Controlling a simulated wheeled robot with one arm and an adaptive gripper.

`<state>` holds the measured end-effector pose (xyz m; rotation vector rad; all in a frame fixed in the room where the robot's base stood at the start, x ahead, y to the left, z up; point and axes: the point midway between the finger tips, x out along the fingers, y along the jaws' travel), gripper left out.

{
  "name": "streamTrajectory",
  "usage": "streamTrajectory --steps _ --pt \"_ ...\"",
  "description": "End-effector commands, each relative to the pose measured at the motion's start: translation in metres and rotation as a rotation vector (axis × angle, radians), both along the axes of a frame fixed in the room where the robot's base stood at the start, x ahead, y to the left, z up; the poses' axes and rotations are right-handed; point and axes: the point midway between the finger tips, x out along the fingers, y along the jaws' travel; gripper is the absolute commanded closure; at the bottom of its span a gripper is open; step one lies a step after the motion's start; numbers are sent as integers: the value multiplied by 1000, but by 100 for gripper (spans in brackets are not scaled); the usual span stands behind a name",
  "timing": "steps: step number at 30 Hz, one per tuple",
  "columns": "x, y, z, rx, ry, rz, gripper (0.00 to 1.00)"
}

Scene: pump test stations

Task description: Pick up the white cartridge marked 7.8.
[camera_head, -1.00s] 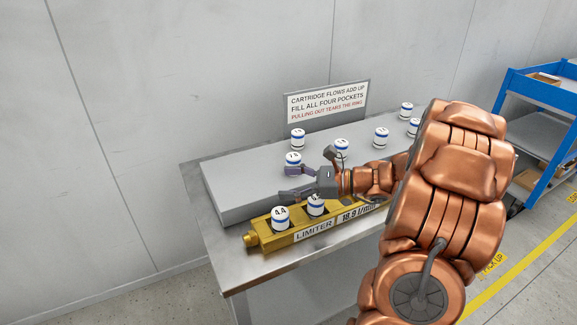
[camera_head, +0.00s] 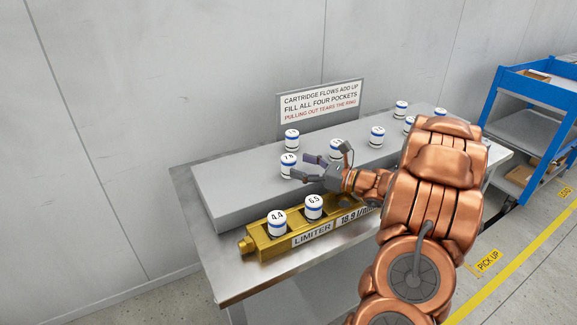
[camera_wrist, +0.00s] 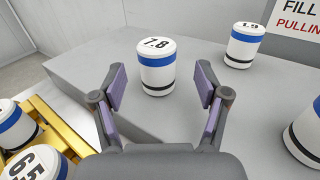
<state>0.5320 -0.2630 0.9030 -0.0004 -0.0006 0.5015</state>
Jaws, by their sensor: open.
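The white cartridge marked 7.8 (camera_head: 288,166) stands upright on the grey raised block (camera_head: 232,188). It has a blue band and a thin black band. In the wrist view the cartridge (camera_wrist: 156,68) stands just beyond and between my open fingers, with its 7.8 label readable on top. My gripper (camera_head: 305,167) is open and empty, to the right of the cartridge in the head view. In the wrist view my gripper (camera_wrist: 160,92) has a purple-padded finger on each side, apart from the cartridge.
Cartridges marked 4.4 (camera_head: 277,222) and 6.5 (camera_head: 313,206) sit in the yellow limiter (camera_head: 262,248) in front of the block. A cartridge marked 1.9 (camera_wrist: 243,45) stands behind, and several others stand rightward. A sign (camera_head: 320,104) stands at the back.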

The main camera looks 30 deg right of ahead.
Motion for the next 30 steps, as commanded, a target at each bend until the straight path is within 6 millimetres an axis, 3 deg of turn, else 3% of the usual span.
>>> streamTrajectory --steps 9,17,30 --pt "26 19 2 0 0 4 26" --pt "28 19 2 0 0 2 26" --pt "27 19 1 0 0 2 71"
